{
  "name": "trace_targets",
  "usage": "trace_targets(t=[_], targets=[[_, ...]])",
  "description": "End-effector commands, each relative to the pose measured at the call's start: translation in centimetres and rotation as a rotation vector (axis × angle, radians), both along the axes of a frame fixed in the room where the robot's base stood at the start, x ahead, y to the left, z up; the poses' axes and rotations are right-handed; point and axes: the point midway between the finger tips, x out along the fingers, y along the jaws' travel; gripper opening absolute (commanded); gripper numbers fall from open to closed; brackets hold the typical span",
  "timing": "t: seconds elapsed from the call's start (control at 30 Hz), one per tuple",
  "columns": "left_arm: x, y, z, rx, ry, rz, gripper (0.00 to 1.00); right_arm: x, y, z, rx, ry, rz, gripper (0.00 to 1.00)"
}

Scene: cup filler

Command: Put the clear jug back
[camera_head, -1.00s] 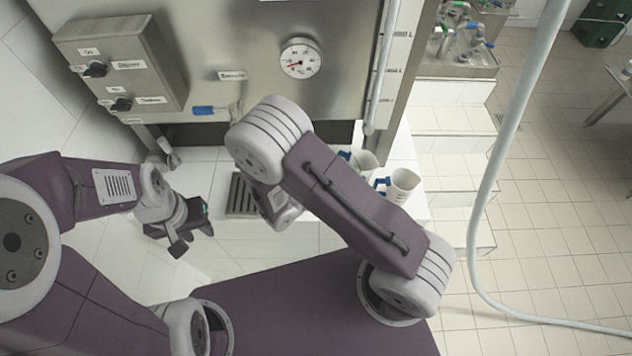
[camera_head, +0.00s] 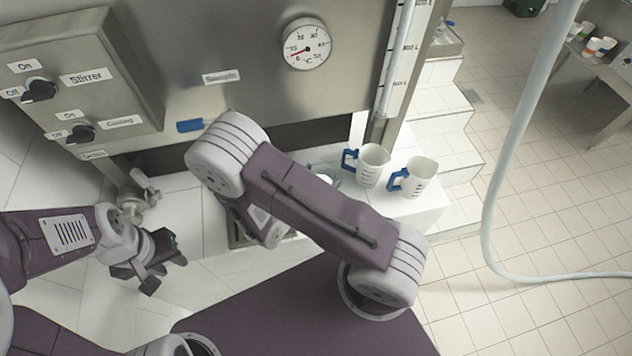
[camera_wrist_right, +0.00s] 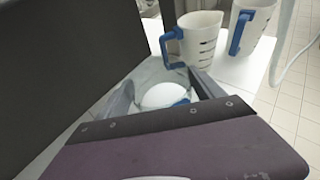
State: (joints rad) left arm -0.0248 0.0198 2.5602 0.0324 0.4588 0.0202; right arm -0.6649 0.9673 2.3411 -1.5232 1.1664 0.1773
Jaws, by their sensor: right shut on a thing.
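The clear jug (camera_wrist_right: 150,74) shows in the right wrist view as see-through walls between the fingers of my right gripper (camera_wrist_right: 163,88), which is shut on it. A white rounded shape with a blue edge shows there too; I cannot tell what it is. In the head view, a glassy part of the clear jug (camera_head: 324,171) shows beside my right forearm, which hides my right gripper and most of the jug. My left gripper (camera_head: 166,272) is open and empty at the left, away from the jugs.
A grated tray (camera_head: 240,232) lies partly under my right arm. A hose hangs at right.

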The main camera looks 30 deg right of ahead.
Motion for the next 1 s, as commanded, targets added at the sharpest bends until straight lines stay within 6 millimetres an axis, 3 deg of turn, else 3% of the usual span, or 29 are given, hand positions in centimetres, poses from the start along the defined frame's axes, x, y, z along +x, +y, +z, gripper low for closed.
trace_targets(t=[0.23, 0.27, 0.33, 0.73, 1.0], targets=[[0.0, 0.0, -0.1, 0.0, -0.001, 0.0, 0.33, 0.0, 0.1, -0.3, 0.003, 0.0, 0.001, 0.07], [0.0, 0.0, -0.1, 0.0, -0.001, 0.0, 0.33, 0.0, 0.1, -0.3, 0.004, 0.001, 0.001, 0.8], [0.0, 0.0, 0.0, 0.0, -0.001, 0.0, 0.33, 0.0, 0.1, -0.1, 0.004, 0.001, 0.001, 0.99], [0.0, 0.0, 0.3, 0.0, -0.001, 0.0, 0.33, 0.0, 0.3, 0.4, 0.005, 0.0, 0.003, 0.99], [0.0, 0.0, -0.6, 0.0, -0.001, 0.0, 0.33, -2.5, 4.7, 2.2, 0.009, -0.003, 0.008, 0.99]])
